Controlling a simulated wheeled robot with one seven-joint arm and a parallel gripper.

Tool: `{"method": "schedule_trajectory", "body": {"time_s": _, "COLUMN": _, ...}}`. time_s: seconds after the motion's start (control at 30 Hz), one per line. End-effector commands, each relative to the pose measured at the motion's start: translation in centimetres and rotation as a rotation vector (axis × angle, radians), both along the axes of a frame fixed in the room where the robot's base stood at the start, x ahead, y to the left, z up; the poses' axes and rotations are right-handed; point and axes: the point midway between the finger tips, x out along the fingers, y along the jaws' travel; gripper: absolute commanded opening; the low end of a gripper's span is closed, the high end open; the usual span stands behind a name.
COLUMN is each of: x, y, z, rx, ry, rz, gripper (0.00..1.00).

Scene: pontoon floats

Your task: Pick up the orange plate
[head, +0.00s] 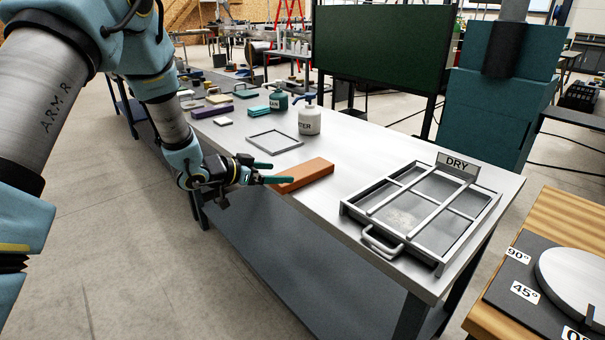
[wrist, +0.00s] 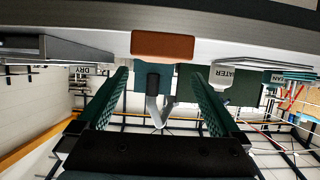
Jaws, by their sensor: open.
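The orange plate (head: 308,174) is a flat, brick-like block lying on the grey metal table. In the wrist view, which looks upside down, its end face (wrist: 162,45) shows beyond the fingertips and lines up with the gap between them. My gripper (head: 277,173) is open and roughly level with the table's near edge, at the plate's left end. Its two teal fingers also show in the wrist view (wrist: 162,80), apart with nothing between them. In the head view one fingertip overlaps the plate's left end; I cannot tell whether it touches.
A framed rack (head: 350,208) with a DRY sign stands right of the plate. An empty square frame (head: 274,142) lies behind-left, near a white WATER bottle (head: 310,121) and a teal bottle (head: 279,101). Several coloured blocks lie farther back. The tabletop around the plate is clear.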

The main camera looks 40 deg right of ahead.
Motion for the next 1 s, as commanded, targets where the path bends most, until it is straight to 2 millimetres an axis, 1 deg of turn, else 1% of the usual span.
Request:
{"method": "schedule_trajectory", "body": {"time_s": 0.03, "x": -0.1, "y": -0.8, "z": -0.2, "rx": 0.001, "ry": 0.000, "rz": -0.001, "gripper": 1.00}}
{"method": "schedule_trajectory", "body": {"time_s": 0.1, "x": -0.1, "y": -1.8, "z": -0.6, "rx": 0.001, "ry": -0.001, "rz": 0.000, "gripper": 1.00}}
{"method": "schedule_trajectory", "body": {"time_s": 0.2, "x": -0.1, "y": -2.7, "z": -1.0, "rx": 0.001, "ry": 0.000, "rz": 0.002, "gripper": 1.00}}
{"method": "schedule_trajectory", "body": {"time_s": 0.37, "x": -0.2, "y": -3.5, "z": -1.4, "rx": 0.002, "ry": 0.000, "rz": 0.003, "gripper": 1.00}}
{"method": "schedule_trajectory", "body": {"time_s": 0.6, "x": -0.7, "y": -6.3, "z": -2.7, "rx": 0.002, "ry": -0.001, "rz": 0.003, "gripper": 1.00}}
{"method": "schedule_trajectory", "body": {"time_s": 0.7, "x": -0.7, "y": -7.3, "z": -3.1, "rx": 0.003, "ry": -0.002, "rz": 0.004, "gripper": 1.00}}
{"method": "schedule_trajectory", "body": {"time_s": 0.8, "x": -0.7, "y": -7.7, "z": -3.4, "rx": 0.002, "ry": -0.002, "rz": 0.005, "gripper": 1.00}}
{"method": "schedule_trajectory", "body": {"time_s": 1.0, "x": -0.6, "y": -7.7, "z": -3.5, "rx": 0.002, "ry": -0.001, "rz": 0.006, "gripper": 1.00}}
